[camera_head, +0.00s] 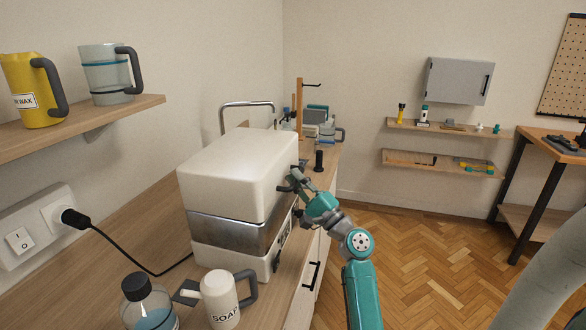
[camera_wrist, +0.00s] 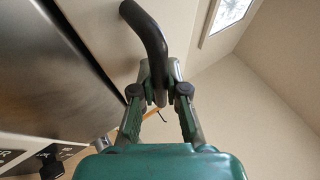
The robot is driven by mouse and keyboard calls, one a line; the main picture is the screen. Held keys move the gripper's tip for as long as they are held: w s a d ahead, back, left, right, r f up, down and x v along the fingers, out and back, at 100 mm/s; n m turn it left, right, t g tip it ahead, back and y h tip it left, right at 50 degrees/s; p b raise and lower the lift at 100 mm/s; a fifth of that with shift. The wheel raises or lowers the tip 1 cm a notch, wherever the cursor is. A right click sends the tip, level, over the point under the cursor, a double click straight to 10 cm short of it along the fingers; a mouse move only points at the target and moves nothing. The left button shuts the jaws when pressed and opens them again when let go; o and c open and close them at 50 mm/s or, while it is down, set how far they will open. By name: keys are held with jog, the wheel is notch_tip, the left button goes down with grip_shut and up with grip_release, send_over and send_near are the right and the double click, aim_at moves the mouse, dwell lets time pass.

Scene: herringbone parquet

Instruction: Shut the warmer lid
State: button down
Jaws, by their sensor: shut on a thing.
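The warmer is a boxy appliance on the counter in the head view, with a white lid (camera_head: 235,165), a steel middle band (camera_head: 225,232) and a white base (camera_head: 228,262). The lid sits over the band, and I see no clear gap at its near side. In the wrist view a dark curved handle (camera_wrist: 148,32) juts from the pale lid (camera_wrist: 95,25), beside the steel side (camera_wrist: 50,75). My gripper (camera_head: 293,182) is at the warmer's right-hand front. Its fingers (camera_wrist: 158,88) are shut on the handle, one on each side. They partly hide the handle's end.
A soap dispenser (camera_head: 221,302) and a bottle of blue liquid (camera_head: 148,310) stand at the counter's near end. A black cord (camera_head: 135,258) runs from the wall socket to the warmer. A dark cylinder (camera_head: 319,160) stands behind my gripper. The floor (camera_head: 430,250) to the right is clear.

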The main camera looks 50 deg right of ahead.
jog(key=c, duration=1.4)
grip_release()
jog(key=shift+f, duration=0.1)
jog(key=shift+c, duration=0.2)
jog(key=shift+s, duration=0.1)
jog(key=v, duration=1.2)
